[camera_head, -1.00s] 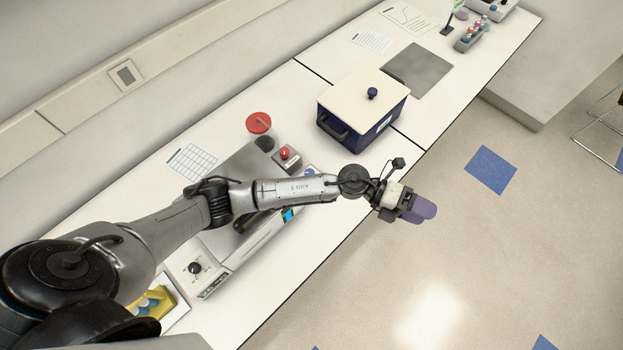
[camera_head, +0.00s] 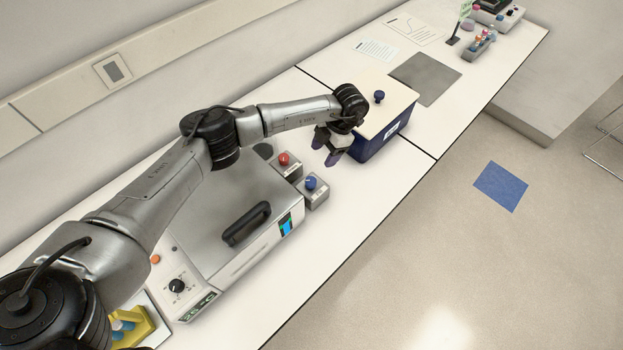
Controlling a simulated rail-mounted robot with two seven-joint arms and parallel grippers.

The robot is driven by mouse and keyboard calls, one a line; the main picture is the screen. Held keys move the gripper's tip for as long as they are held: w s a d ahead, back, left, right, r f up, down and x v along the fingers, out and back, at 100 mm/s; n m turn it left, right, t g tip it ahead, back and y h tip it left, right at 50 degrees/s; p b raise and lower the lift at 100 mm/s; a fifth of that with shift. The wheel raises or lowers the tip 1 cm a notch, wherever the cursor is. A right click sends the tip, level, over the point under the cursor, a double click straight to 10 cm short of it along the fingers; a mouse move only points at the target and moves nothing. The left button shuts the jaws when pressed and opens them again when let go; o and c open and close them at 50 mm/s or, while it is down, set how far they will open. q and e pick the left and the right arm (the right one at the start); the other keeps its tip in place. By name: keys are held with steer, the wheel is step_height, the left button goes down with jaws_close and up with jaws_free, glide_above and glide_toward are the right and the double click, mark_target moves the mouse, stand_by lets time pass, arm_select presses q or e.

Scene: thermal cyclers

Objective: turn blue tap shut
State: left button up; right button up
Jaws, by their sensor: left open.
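The blue tap (camera_head: 311,183) is a round blue knob on a small grey block, on the bench at the right end of the thermal cycler (camera_head: 262,190). A red tap (camera_head: 284,158) on a similar block sits just behind it. My left gripper (camera_head: 325,151) is open, with purple fingertips pointing down. In the picture it is just above and right of the blue tap, in front of the dark blue box, and apart from the tap. Its height above the bench is hard to tell. My right gripper is not in view.
The dark blue box (camera_head: 375,143) with a cream lid and blue knob stands close to the right of my gripper. The cycler's black handle (camera_head: 246,223) rises to the left. The bench (camera_head: 358,205) in front of the taps is clear.

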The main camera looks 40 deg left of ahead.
mark_target(310, 181)
arm_select(q)
steer(key=x, duration=1.1)
steer(key=shift+s+f, duration=0.1)
steer(key=shift+f, duration=0.2)
steer(key=c, duration=0.9)
